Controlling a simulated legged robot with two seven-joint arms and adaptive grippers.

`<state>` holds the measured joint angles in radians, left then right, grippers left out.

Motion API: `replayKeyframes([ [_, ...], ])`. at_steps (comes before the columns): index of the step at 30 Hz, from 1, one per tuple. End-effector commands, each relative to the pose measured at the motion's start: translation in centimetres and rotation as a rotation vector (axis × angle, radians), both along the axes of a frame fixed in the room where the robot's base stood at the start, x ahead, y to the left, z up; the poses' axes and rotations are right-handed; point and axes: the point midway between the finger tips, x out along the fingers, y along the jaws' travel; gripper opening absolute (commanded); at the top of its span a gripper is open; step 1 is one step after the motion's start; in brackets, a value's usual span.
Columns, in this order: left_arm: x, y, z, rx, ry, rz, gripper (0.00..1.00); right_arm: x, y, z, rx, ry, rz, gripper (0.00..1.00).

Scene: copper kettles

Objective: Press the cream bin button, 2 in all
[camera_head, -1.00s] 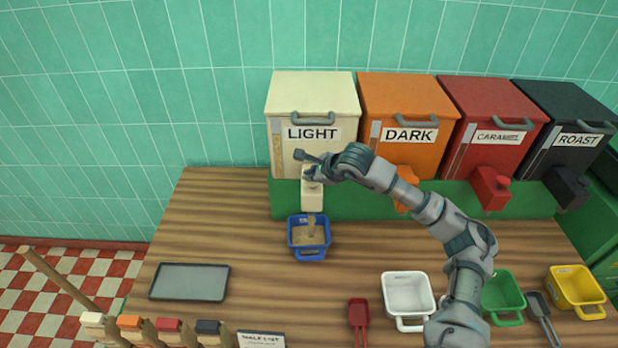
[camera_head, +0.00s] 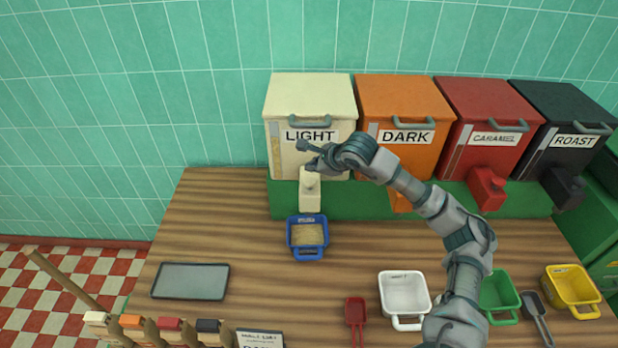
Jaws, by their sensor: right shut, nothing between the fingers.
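The cream bin (camera_head: 310,100), labelled LIGHT, stands at the left end of the row of bins. Its cream spout block (camera_head: 310,196) juts out at the front, with the button (camera_head: 312,179) on top. My right gripper (camera_head: 316,163) is shut and empty, just above the button, with a small gap seeming to show. The blue tub (camera_head: 307,252) stands on the counter below the spout, with tan grain (camera_head: 307,235) in it. No grain is falling from the spout. My left gripper is not in view.
Orange (camera_head: 400,105), red (camera_head: 490,100) and black (camera_head: 562,110) bins stand to the right. White (camera_head: 404,294), green (camera_head: 499,292) and yellow (camera_head: 572,286) tubs and a red scoop (camera_head: 356,312) are in front. A grey tray (camera_head: 190,281) lies left.

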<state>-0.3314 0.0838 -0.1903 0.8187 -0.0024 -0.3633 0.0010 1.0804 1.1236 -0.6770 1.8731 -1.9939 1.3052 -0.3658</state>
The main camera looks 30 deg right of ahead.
Motion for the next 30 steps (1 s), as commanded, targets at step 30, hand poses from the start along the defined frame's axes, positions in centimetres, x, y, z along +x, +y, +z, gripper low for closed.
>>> replayKeyframes([
  [30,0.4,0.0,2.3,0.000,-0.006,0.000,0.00,0.0,0.0,3.3,-0.001,0.001,-0.001,0.00],
])
